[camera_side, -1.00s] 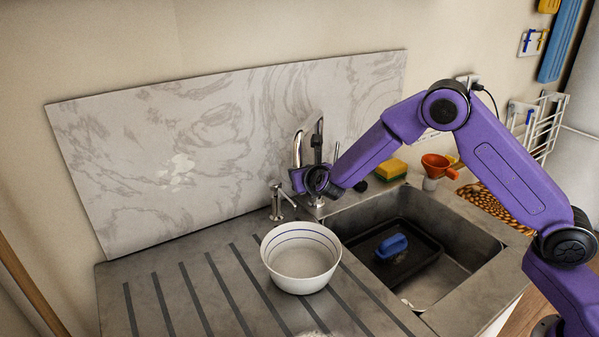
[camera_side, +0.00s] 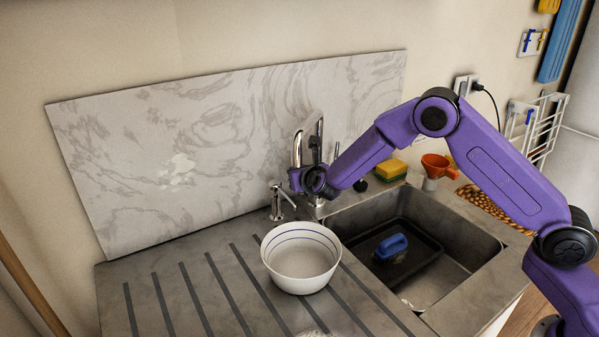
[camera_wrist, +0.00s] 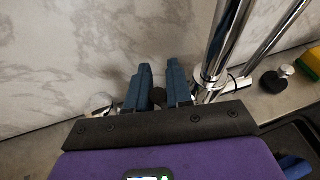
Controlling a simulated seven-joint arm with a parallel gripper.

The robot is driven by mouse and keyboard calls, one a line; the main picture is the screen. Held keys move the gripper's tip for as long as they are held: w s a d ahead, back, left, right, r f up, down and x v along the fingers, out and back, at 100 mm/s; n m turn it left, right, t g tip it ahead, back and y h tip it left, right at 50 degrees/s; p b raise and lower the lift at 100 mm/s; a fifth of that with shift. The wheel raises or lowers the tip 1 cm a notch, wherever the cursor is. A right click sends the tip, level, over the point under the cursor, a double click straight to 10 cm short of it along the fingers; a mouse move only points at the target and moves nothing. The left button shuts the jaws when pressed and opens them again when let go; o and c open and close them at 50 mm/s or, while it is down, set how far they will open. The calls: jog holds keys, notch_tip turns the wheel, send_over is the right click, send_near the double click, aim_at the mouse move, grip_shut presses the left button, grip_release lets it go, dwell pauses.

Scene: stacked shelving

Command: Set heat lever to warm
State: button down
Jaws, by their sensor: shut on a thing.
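My gripper (camera_wrist: 161,72) shows in the wrist view as two blue fingers with a narrow gap, beside the chrome tap. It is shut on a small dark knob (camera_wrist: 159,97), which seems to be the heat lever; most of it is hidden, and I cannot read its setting. The chrome tap (camera_wrist: 219,42) rises just right of the fingers. In the side view the tap (camera_side: 319,143) stands behind the sink, and my gripper (camera_side: 296,180) is at its base, its fingertips not clear and the lever not distinct there.
A white bowl (camera_side: 301,258) stands on the drainer. The sink (camera_side: 470,262) holds a dark tray with a blue brush (camera_side: 391,245). A soap dispenser (camera_side: 279,205) is left of the tap. A sponge (camera_side: 391,169) and an orange funnel (camera_side: 435,163) are right. A marble splashback (camera_side: 230,130) stands close behind.

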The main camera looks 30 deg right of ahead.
jog(key=shift+s+t, duration=0.65)
jog(key=shift+t, duration=0.55)
jog(key=c, duration=1.1)
grip_release()
jog(key=shift+s, duration=0.1)
jog(key=v, duration=1.7)
jog(key=shift+s+a+f, duration=0.1)
jog(key=shift+a, duration=0.1)
